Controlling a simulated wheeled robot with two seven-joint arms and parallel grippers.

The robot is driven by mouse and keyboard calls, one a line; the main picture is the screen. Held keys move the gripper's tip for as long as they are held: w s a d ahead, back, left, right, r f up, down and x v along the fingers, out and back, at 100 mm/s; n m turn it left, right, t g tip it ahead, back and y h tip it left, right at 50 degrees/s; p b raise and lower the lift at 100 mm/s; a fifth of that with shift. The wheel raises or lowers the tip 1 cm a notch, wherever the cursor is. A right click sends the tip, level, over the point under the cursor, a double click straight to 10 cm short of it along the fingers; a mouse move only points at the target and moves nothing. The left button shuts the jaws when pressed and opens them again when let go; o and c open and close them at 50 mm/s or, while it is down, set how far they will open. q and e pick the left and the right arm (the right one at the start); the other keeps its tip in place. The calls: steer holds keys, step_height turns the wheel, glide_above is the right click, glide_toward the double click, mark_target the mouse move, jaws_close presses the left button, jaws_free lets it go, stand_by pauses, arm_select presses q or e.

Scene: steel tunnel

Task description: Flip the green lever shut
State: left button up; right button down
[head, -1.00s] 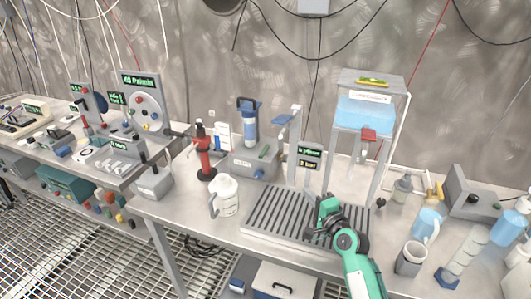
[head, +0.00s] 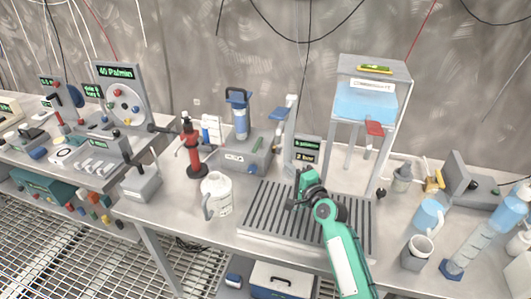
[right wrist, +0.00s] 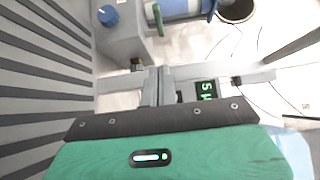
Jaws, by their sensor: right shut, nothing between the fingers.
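The green lever (head: 257,146) is a short stub, tilted up, on the grey box (head: 236,160) beside the blue filter housing. In the right wrist view the lever (right wrist: 158,19) shows at the top, on the side of the box (right wrist: 120,35). My right gripper (head: 301,180) is over the slatted tray, to the right of the lever and apart from it. In the right wrist view its grey fingers (right wrist: 158,78) are together and empty, pointing toward the box. My left gripper is not in view.
The slatted tray (head: 262,215) lies under my right arm. A stand with a water tank (head: 365,100) and small green displays (head: 306,150) are behind the gripper. A white jug (head: 217,195) and a red pump (head: 191,150) stand left.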

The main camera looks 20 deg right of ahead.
mark_target(258, 148)
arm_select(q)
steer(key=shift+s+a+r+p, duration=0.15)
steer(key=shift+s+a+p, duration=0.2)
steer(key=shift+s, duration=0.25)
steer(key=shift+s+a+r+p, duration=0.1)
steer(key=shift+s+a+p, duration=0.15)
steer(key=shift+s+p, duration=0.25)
arm_select(e)
steer(key=shift+w+a, duration=0.8)
steer(key=shift+w, duration=0.85)
steer(key=shift+w+a, duration=0.85)
steer(key=shift+w, duration=0.85)
steer(key=shift+w+a, duration=0.8)
steer(key=shift+w, duration=0.85)
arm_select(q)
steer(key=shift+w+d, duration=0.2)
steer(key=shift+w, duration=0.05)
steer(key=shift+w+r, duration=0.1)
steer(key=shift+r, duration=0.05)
